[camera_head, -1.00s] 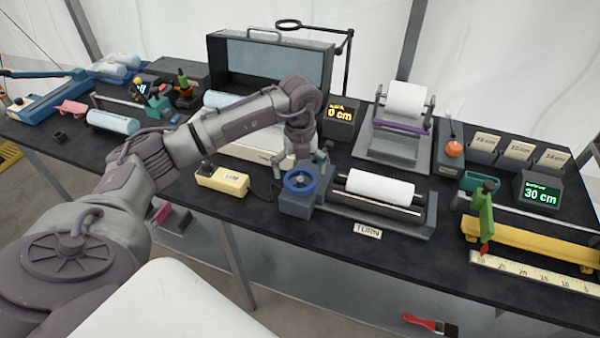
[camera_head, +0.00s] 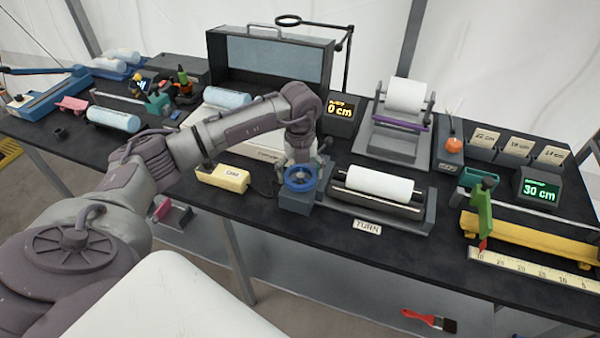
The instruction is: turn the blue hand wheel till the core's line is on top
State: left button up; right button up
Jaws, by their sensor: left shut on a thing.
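The blue hand wheel (camera_head: 300,178) is on the front of a grey block at the left end of a roller stand (camera_head: 375,204). A white core (camera_head: 380,184) lies on the stand's rollers; I cannot make out a line on it. My left gripper (camera_head: 301,165) comes down from above and behind the wheel and is shut at the wheel's upper rim. Its fingertips are small and partly hidden by the wheel. My right gripper is not in view.
A label reading TURN (camera_head: 367,227) lies in front of the stand. A yellow box (camera_head: 222,178) is left of the wheel. A grey stand with a white roll (camera_head: 405,97) is behind, and a yellow rail (camera_head: 540,239) is at right. Bare table shows in front.

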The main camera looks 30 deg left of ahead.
aim_at(302, 173)
pick_arm(q)
jog(key=m+b, duration=0.2)
jog(key=m, duration=0.1)
jog(key=shift+w+f+b, duration=0.1)
jog(key=shift+b, duration=0.2)
jog(key=shift+d+m+b, duration=0.15)
jog(key=shift+m+b, duration=0.85)
jog(key=shift+m, duration=0.9)
jog(key=shift+r, duration=0.2)
jog(key=o, duration=0.9)
jog(key=shift+o, duration=0.2)
notch_tip(302, 173, up, 12)
jog(key=shift+d+f, duration=0.1)
